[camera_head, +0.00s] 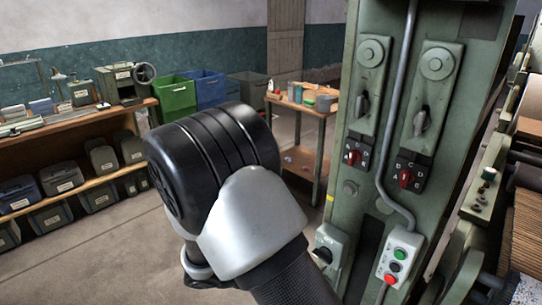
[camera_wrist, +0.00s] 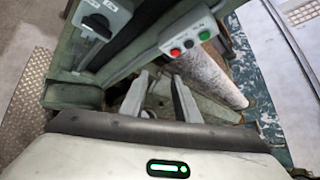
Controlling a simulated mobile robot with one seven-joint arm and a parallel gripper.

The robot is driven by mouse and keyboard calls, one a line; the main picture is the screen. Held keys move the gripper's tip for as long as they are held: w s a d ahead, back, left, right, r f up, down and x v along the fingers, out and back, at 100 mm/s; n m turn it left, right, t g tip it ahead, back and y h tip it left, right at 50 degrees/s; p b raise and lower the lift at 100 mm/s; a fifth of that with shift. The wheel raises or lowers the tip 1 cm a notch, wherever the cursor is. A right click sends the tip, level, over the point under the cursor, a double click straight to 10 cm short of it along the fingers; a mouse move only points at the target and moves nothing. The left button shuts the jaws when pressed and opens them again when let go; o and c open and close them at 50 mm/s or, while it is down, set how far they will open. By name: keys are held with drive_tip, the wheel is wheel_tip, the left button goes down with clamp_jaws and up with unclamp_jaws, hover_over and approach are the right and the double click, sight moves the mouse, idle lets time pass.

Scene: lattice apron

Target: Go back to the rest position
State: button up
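My gripper (camera_wrist: 160,88) shows in the wrist view. Its two pale fingers stand apart with nothing visible between them, below the button box in the picture. In the head view my arm's black and white link fills the middle, and my gripper is not visible there. The green machine column (camera_head: 349,188) stands to the right of my arm. The button box (camera_head: 398,258) on it has green, black and red buttons, and also shows in the wrist view (camera_wrist: 190,40). I cannot tell the distance between my fingers and the machine.
Two red selector switches (camera_head: 354,158) (camera_head: 405,178) and a grey rotary switch (camera_head: 330,246) are on the column. A wooden shelf (camera_head: 75,126) with bins stands left. A small wooden table (camera_head: 322,111) stands behind. Floor is open at lower left. Rollers are at far right.

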drive_tip(key=s+d+r+m+t+y+p, duration=0.1)
drive_tip(key=s+r+m+y, duration=0.3)
drive_tip(key=r+m, duration=0.5)
drive_tip(key=s+d+r+m+y+p, duration=0.2)
drive_tip(key=s+r+m+y, duration=0.2)
drive_tip(key=r+m, duration=0.5)
drive_tip(key=s+d+r+m+t+y+p, duration=0.1)
drive_tip(key=s+r+m+y, duration=0.3)
drive_tip(key=r+m, duration=0.5)
drive_tip(key=d+m+p, duration=0.1)
drive_tip(key=m, duration=0.1)
drive_tip(key=shift+m+t+y, duration=0.3)
drive_tip(key=shift+d, duration=0.1)
